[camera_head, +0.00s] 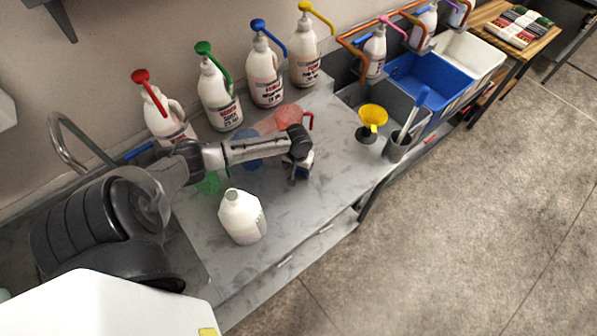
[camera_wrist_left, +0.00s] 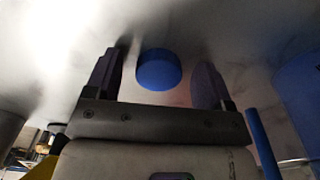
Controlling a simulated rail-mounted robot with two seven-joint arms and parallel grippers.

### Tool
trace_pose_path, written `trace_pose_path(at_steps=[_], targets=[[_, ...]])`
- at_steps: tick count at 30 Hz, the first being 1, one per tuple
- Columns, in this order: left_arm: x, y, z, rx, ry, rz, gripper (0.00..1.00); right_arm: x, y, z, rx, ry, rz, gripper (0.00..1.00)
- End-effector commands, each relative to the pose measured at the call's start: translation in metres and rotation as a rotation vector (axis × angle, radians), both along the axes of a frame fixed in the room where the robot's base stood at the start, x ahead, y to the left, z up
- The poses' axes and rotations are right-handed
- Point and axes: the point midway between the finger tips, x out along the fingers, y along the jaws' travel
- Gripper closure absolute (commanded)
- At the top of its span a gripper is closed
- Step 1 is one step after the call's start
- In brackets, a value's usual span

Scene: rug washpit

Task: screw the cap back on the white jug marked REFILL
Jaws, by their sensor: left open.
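A white jug (camera_head: 242,218) with an open, uncapped neck stands upright on the grey counter in the head view. I cannot read a REFILL mark on it. My left gripper (camera_head: 297,172) is low over the counter, behind and to the right of the jug. In the left wrist view a round blue cap (camera_wrist_left: 158,69) shows between the two spread fingers of my left gripper (camera_wrist_left: 156,80), with gaps on both sides. In the head view the gripper mostly hides the cap's place. My right gripper is not in view.
Pump bottles with red (camera_head: 168,118), green (camera_head: 220,98), blue (camera_head: 265,75) and yellow (camera_head: 305,58) tops line the back. A yellow funnel (camera_head: 373,115) and grey cup (camera_head: 397,147) stand right. Coloured patches mark the counter (camera_head: 300,215); its front right is clear.

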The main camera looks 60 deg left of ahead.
Motion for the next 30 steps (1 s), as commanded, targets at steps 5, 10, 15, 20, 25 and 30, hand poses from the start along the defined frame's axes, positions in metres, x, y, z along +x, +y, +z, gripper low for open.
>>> trace_pose_path(at_steps=[5, 10, 15, 20, 25, 30], targets=[[0.0, 0.0001, 0.0011, 0.0, 0.0, 0.0, 0.24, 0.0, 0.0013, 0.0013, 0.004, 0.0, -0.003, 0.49], [0.0001, 0.0001, 0.001, 0.0, 0.0, 0.0, 0.29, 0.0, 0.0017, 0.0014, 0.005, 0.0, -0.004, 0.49], [0.0001, 0.0001, 0.001, 0.0, 0.0, 0.0, 0.45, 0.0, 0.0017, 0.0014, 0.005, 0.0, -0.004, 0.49], [0.0001, 0.0, 0.0009, 0.0, 0.0, 0.0, 0.6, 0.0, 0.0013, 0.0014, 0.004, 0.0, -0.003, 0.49], [0.0001, 0.0, 0.0009, 0.0, 0.0, 0.0, 0.76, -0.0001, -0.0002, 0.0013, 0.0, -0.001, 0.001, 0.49], [0.0001, 0.0, 0.001, 0.0, 0.0, 0.0, 0.76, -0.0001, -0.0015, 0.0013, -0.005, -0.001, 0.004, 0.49]])
